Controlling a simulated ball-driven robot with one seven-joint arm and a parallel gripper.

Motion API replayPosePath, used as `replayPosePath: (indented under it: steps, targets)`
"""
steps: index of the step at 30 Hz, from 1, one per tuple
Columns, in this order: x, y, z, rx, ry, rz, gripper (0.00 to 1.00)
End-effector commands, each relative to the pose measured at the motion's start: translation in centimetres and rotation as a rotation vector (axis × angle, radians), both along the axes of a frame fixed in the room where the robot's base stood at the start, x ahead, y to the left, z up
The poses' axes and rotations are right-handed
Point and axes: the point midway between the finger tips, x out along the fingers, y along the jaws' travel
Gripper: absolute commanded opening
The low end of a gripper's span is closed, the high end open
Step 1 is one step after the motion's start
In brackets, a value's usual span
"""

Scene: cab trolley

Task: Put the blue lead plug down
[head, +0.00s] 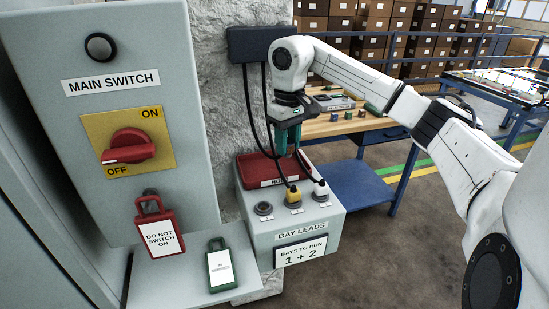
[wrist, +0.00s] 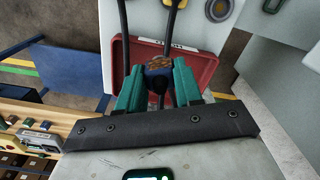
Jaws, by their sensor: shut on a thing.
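My gripper (head: 288,150) is shut on the blue lead plug (wrist: 160,74), which sits between its green fingers in the wrist view. In the head view the plug is hard to make out. My gripper is over the red tray (head: 256,172) at the back of the bay leads box (head: 265,243). The tray also shows behind the plug in the wrist view (wrist: 202,70). I cannot tell whether the plug touches it. A yellow plug (head: 293,194) is in the middle socket and a white plug (head: 320,187) in the right one. The left socket (head: 264,208) is empty.
Black cables hang from a dark wall box (head: 262,43) beside my gripper. The main switch (head: 128,147) points to OFF, with a red padlock tag (head: 160,235) below. A green tag (head: 220,268) lies on the shelf. A wooden workbench (head: 335,127) stands behind.

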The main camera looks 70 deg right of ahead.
Motion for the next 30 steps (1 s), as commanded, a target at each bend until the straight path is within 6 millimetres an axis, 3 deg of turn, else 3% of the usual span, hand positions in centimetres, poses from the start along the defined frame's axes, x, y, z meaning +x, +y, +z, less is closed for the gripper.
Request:
replayPosePath:
  steps: [3,9,22,30]
  targets:
    - [1.7,-0.7,-2.2,0.007,0.002,0.000,0.00]
    - [3.5,-1.7,-4.7,0.003,0.000,-0.001,0.00]
    - [4.3,-2.1,-8.5,0.003,0.000,0.000,0.00]
    - [4.3,-2.2,-8.9,0.001,0.000,0.000,0.00]
